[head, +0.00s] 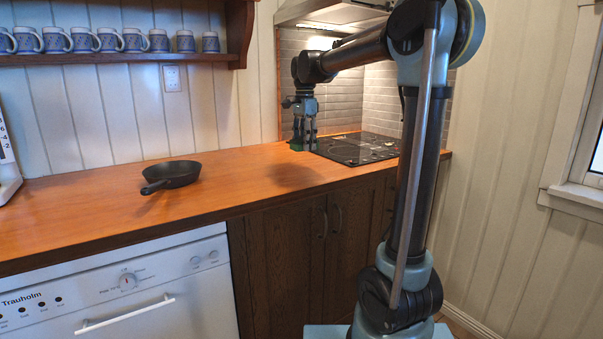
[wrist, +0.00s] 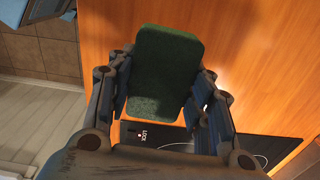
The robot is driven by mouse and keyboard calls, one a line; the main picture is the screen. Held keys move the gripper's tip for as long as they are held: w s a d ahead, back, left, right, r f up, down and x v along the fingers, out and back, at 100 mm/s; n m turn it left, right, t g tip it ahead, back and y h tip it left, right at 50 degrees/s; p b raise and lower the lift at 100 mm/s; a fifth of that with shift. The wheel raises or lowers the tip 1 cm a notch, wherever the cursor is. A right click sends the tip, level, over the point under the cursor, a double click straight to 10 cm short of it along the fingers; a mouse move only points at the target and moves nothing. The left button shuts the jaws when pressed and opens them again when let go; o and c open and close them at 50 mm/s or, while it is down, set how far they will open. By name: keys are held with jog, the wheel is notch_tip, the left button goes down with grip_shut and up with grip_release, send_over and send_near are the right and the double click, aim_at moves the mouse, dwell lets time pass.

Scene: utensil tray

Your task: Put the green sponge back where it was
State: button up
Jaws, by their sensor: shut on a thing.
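The green sponge (wrist: 166,65) is a dark green block with rounded corners. In the wrist view it sits between the two fingers of my gripper (wrist: 168,98), which is shut on it. In the head view my gripper (head: 304,136) points down over the counter, just left of the cooktop, and a sliver of the sponge (head: 296,146) shows at its fingertips. I cannot tell whether the sponge touches the counter.
A black cooktop (head: 358,149) lies to the right of my gripper. A black frying pan (head: 171,175) stands on the wooden counter (head: 240,177) to the left. Mugs (head: 107,40) line a shelf above. The counter between pan and gripper is clear.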

aim_at(302, 172)
jog(key=shift+a, duration=0.15)
jog(key=shift+s+a+r+n, duration=0.15)
jog(key=shift+r, duration=0.2)
jog(key=shift+s+a+r+n, duration=0.15)
jog(key=shift+r, duration=0.2)
jog(key=shift+f, duration=4.95)
jog(key=o, duration=1)
jog(key=shift+f, duration=0.1)
